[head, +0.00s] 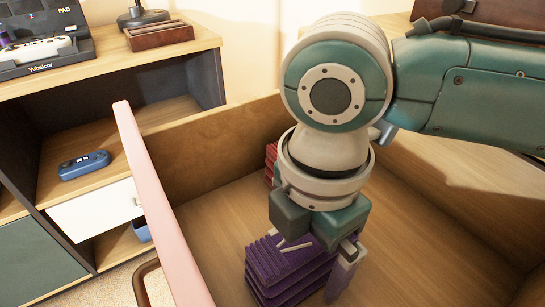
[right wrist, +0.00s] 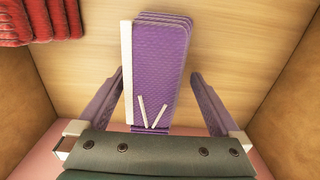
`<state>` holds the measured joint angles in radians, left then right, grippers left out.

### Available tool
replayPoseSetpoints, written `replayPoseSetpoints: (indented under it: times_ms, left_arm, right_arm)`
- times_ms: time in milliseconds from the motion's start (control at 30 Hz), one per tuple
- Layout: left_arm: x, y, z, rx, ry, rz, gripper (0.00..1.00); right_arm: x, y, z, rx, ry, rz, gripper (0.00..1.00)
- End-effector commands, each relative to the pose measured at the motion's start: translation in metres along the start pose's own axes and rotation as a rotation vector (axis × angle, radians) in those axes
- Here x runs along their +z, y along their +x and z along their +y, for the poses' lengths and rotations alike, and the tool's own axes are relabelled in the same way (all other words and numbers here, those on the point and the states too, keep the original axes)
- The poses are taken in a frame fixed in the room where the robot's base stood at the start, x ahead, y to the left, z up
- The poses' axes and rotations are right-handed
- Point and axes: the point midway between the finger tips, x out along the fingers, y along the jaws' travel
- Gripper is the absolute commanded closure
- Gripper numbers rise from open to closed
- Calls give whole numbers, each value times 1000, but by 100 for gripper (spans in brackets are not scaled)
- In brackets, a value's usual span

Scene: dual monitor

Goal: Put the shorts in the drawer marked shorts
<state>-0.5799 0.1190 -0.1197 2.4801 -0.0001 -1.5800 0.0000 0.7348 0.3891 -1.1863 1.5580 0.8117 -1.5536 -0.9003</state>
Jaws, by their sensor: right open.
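Purple folded shorts (head: 285,272) lie as a thick folded stack on the wooden floor of the open drawer (head: 195,150). In the right wrist view the shorts (right wrist: 160,70) show a white side stripe and two white drawstring ends. My right gripper (head: 318,262) points down over the shorts. In the right wrist view its jaws (right wrist: 158,92) are open, one finger on each side of the folded stack, with a gap at the right; contact at the left is unclear. In the head view one finger is mostly hidden. My left gripper is out of view. No drawer label is readable.
A red folded garment (right wrist: 40,22) lies in the same drawer, partly hidden by my right arm in the head view. The drawer's pink front panel (head: 160,205) and wooden walls enclose the space. A shelf unit with a blue handheld device (head: 84,165) stands at left.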

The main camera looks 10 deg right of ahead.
Motion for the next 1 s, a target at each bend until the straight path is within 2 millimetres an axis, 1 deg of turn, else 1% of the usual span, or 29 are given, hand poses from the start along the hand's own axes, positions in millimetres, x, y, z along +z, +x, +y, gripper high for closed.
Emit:
replayPoseSetpoints:
  times_ms: [167, 300, 400, 500, 600, 700, 1000]
  left_arm:
    - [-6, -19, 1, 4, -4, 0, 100]
    - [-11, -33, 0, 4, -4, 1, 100]
    - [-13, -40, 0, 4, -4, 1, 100]
    - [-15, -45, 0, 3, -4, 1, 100]
    - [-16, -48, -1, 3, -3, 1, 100]
    - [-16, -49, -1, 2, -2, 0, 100]
    - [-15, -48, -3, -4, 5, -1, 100]
  right_arm:
    - [0, -36, 1, 4, 0, 1, 0]
    - [0, -70, 1, 3, 0, 1, 0]
    - [0, -90, 1, 3, 1, 0, 0]
    - [0, -105, 1, 1, 0, 1, 0]
    - [0, -115, 1, 2, 1, 1, 0]
    - [0, -119, 1, 0, 2, 1, 0]
    - [0, -119, 0, -1, 2, 1, 0]
